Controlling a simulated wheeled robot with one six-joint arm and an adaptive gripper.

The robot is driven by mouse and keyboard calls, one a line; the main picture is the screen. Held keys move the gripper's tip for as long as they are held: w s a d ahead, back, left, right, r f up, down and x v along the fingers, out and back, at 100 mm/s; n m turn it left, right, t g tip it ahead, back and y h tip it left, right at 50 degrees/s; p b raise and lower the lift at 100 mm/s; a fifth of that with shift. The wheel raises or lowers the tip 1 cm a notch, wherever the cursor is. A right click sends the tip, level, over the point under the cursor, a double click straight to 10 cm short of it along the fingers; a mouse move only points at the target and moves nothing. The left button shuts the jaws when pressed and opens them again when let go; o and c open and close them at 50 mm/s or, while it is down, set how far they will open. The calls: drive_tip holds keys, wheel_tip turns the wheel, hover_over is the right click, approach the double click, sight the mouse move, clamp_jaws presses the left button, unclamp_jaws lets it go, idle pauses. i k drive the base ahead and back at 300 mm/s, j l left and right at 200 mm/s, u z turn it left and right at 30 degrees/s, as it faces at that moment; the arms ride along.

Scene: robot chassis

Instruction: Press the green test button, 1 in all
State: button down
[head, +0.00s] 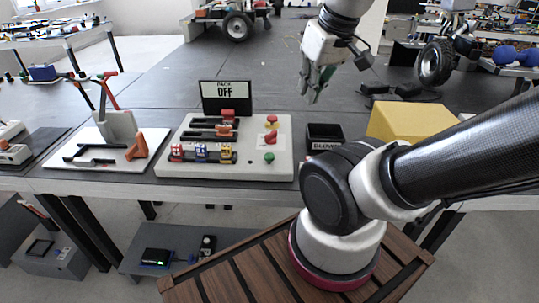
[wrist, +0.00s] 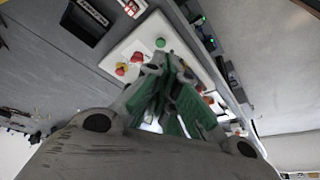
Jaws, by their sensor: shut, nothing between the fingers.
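The green test button (head: 269,158) sits at the lower right of a pale panel (head: 262,172) on the dark table. In the wrist view the green button (wrist: 160,43) shows just beyond my fingers, near the panel's edge. My gripper (head: 313,92) is shut and empty, pointing down above the table, behind and to the right of the panel and well apart from the button. Its green-lined fingers (wrist: 172,75) cover part of the panel in the wrist view.
A red mushroom knob (head: 271,121) and a red switch (head: 270,137) stand behind the green button. A display reading "PACK OFF" (head: 226,90) rises at the panel's back. A black bin (head: 324,135) and a yellow block (head: 410,120) lie to the right.

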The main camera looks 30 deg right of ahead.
sight(268, 157)
drive_tip(key=j+z, duration=0.15)
drive_tip(key=j, duration=0.25)
drive_tip(key=k+j+z, duration=0.15)
drive_tip(key=j, duration=0.2)
drive_tip(key=k+j+z, duration=0.15)
drive_tip(key=j, duration=0.2)
drive_tip(key=k+j+z, duration=0.15)
drive_tip(key=j, duration=0.2)
drive_tip(key=i+j, duration=0.05)
